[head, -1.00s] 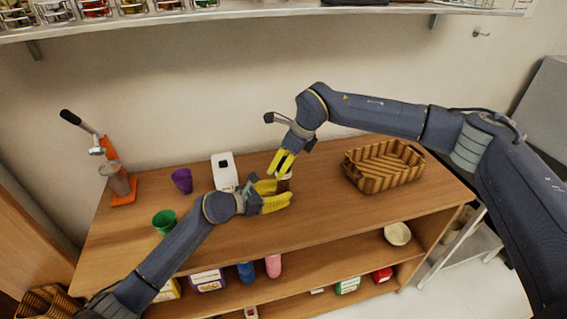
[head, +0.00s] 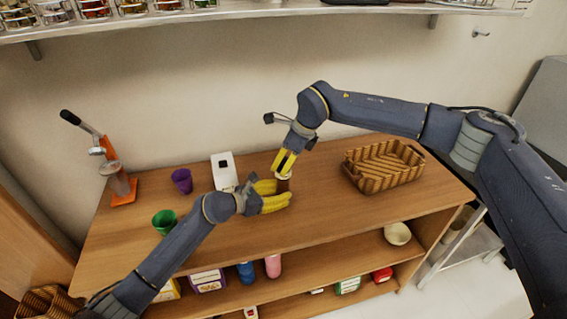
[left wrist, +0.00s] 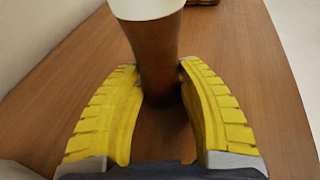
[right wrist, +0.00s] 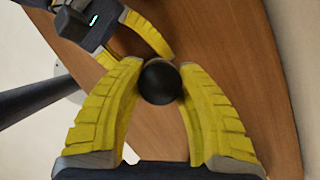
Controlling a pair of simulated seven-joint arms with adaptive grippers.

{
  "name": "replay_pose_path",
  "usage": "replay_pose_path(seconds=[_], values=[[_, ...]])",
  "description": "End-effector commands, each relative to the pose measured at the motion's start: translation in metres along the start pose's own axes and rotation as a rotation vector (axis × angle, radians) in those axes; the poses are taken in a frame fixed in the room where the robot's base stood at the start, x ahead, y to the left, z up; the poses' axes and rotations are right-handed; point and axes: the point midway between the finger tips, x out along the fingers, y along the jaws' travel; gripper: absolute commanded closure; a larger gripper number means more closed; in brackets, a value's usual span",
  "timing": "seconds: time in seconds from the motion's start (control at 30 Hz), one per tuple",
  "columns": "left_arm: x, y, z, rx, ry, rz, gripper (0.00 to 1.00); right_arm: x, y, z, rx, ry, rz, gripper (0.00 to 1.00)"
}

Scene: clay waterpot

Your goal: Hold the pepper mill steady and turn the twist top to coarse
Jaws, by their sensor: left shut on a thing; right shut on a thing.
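The pepper mill (head: 283,185) stands upright on the wooden counter, mostly hidden between my grippers in the head view. In the left wrist view it has a brown body (left wrist: 158,62) and a pale upper part (left wrist: 146,8). My left gripper (head: 283,194) is shut on the brown body from the side, low on the mill. My right gripper (head: 282,172) comes from above and is shut on the top. In the right wrist view a round black knob (right wrist: 160,82) sits between its fingertips. Any coarseness marking is not visible.
A wicker basket (head: 363,182) stands to the right on the counter. A white box (head: 223,172), purple cup (head: 182,181), green cup (head: 163,221) and orange press (head: 124,192) stand to the left. The front right counter is clear.

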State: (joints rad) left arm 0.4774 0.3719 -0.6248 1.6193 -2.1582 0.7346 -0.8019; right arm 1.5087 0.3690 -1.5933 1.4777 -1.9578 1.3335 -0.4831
Motion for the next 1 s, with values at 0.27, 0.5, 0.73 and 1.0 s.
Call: replay_pose_path(seconds=[0.27,0.5,0.73,1.0], values=[[0.0,-0.001,0.0,0.0,0.0,-0.001,0.76,0.001,0.001,0.0,-0.001,0.0,0.0,0.57],[0.0,-0.001,0.0,0.0,0.0,-0.001,0.76,0.001,0.0,0.0,0.0,0.0,0.0,0.36],[0.0,-0.001,0.0,0.0,0.001,-0.001,0.76,-0.002,0.0,0.0,0.0,0.0,-0.001,0.36],[0.0,-0.001,0.0,0.0,0.001,-0.001,0.76,-0.034,0.0,0.001,0.0,-0.002,-0.003,0.36]])
